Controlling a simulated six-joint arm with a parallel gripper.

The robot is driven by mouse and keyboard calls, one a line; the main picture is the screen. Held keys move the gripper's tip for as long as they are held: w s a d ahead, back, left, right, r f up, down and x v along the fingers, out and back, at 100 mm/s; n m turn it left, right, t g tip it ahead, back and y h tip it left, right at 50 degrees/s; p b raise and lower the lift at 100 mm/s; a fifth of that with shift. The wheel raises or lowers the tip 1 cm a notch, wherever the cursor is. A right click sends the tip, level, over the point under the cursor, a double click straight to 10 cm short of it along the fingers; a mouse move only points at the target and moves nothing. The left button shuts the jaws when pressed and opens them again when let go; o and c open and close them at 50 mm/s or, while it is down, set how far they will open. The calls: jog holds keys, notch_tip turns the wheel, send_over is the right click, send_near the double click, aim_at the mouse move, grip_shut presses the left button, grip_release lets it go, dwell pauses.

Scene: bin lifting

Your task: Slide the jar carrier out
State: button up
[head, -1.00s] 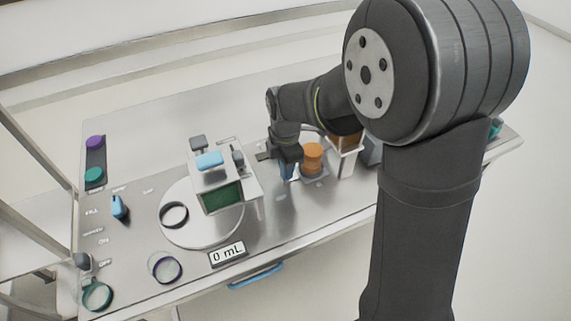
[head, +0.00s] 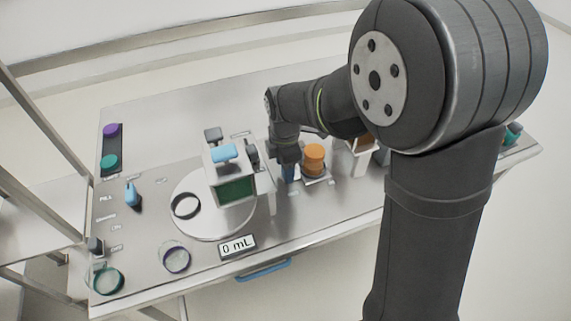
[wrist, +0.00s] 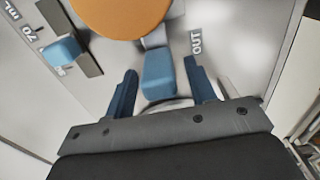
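The orange-topped jar (head: 314,160) stands upright on the small jar carrier (head: 319,180) near the middle of the bench. In the wrist view the orange lid (wrist: 120,12) fills the top edge, and the carrier's blue handle (wrist: 158,78) points toward my gripper (wrist: 160,66). My gripper is open, with one blue finger on each side of the handle. A narrow gap shows between the handle and each finger. The word OUT is printed right of the handle. In the head view my gripper (head: 289,173) is just left of the jar, its fingertips partly hidden.
A device with a blue top lever (head: 224,153) and green screen stands close left of my gripper. A white stand (head: 360,147) is right of the jar. A blue slider knob (wrist: 62,50) lies left in the wrist view. The front edge bears a blue handle (head: 263,270).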

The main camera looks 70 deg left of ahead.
jog(key=shift+r, duration=0.1)
notch_tip(320, 180, up, 17)
jog(key=shift+r, duration=0.15)
dwell(0.8)
notch_tip(320, 180, down, 18)
jog(key=shift+r, duration=0.25)
dwell(0.5)
